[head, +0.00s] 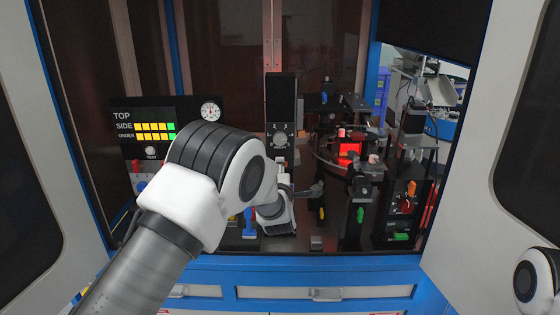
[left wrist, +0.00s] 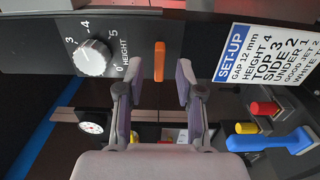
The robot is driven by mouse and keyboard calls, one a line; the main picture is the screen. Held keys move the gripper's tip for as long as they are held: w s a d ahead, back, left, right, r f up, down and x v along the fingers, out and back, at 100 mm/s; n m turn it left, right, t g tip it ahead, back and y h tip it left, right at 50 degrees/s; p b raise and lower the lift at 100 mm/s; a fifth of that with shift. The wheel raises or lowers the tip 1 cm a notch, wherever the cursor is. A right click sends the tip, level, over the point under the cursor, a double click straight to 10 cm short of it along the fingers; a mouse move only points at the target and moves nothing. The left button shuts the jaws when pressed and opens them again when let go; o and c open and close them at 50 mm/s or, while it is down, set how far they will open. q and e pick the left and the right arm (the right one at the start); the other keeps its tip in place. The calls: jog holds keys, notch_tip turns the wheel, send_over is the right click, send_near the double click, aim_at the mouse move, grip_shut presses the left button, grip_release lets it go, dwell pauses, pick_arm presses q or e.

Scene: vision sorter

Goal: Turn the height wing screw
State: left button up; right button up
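In the left wrist view, an orange wing screw (left wrist: 159,60) stands out from a dark panel beside a white dial (left wrist: 93,58) marked HEIGHT, with a scale from 0 to 5. My left gripper (left wrist: 159,84) is open. Its two fingers are apart on either side of the screw, with visible gaps. I cannot tell how deep the screw sits between them. In the head view, the dial (head: 281,136) shows on a tall black panel (head: 281,92). My left wrist hides most of the gripper there. My right gripper is out of view.
A set-up card (left wrist: 272,55) reads GAP 12 mm, HEIGHT 4. A blue-handled part (left wrist: 268,142) is at lower right in the wrist view. A round gauge (head: 210,111) and a TOP/SIDE/UNDER display (head: 147,128) stand left. A red-lit station (head: 349,151) is at right.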

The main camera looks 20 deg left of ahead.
pick_arm(q)
jog(key=shift+x, duration=1.15)
grip_shut()
